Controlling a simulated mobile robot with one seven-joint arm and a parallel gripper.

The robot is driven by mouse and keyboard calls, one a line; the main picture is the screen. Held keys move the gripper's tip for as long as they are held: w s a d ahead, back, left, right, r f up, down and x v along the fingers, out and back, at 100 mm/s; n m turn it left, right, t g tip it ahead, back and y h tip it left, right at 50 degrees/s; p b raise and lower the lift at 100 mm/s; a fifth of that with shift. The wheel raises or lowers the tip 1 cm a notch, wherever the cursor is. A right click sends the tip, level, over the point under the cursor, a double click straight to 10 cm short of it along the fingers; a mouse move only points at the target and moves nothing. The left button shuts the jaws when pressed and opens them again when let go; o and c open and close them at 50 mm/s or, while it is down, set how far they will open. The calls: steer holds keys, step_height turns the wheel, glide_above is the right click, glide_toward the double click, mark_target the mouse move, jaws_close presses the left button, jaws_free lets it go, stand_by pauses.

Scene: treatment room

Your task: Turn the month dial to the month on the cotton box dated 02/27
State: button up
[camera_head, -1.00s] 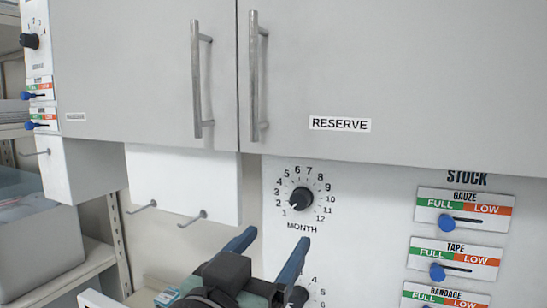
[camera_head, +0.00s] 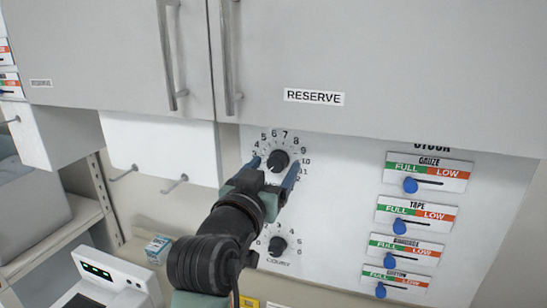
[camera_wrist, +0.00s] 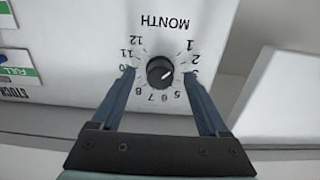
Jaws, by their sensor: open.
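The month dial (camera_head: 279,161) is a black round knob with a white mark on a white panel, ringed by numbers 1 to 12. In the head view its mark points to the lower left, toward the low numbers; I cannot tell the exact number. My gripper (camera_head: 273,170) is open in front of it. In the wrist view, which shows the panel upside down, the dial (camera_wrist: 160,71) lies between the two blue fingertips, with a gap on each side. A small white and blue box (camera_head: 158,248) stands on the counter below; its print is unreadable, so I cannot tell whether it is the cotton box.
A second black dial (camera_head: 278,246) sits below. Several stock sliders, such as the gauze slider (camera_head: 410,185), are to the right. The RESERVE cabinet (camera_head: 400,60) overhangs the panel. Hooks (camera_head: 175,185) jut out at the left, and a white device (camera_head: 105,280) stands lower left.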

steer(key=shift+w+d, duration=0.1)
steer(key=shift+w, duration=0.25)
steer(key=shift+c, duration=0.3)
jaws_close()
steer(key=shift+f+m+b, duration=0.2)
steer(key=shift+m+b, duration=0.1)
steer(key=shift+b, duration=0.4)
steer(key=m+b, duration=0.1)
steer(key=b, duration=0.1)
steer(key=shift+f+b, duration=0.15)
steer(key=shift+b, duration=0.25)
steer(key=m+b, duration=0.2)
steer(key=b, duration=0.1)
steer(key=shift+m, duration=0.3)
steer(key=shift+r+m, duration=0.3)
steer(key=shift+m, duration=0.1)
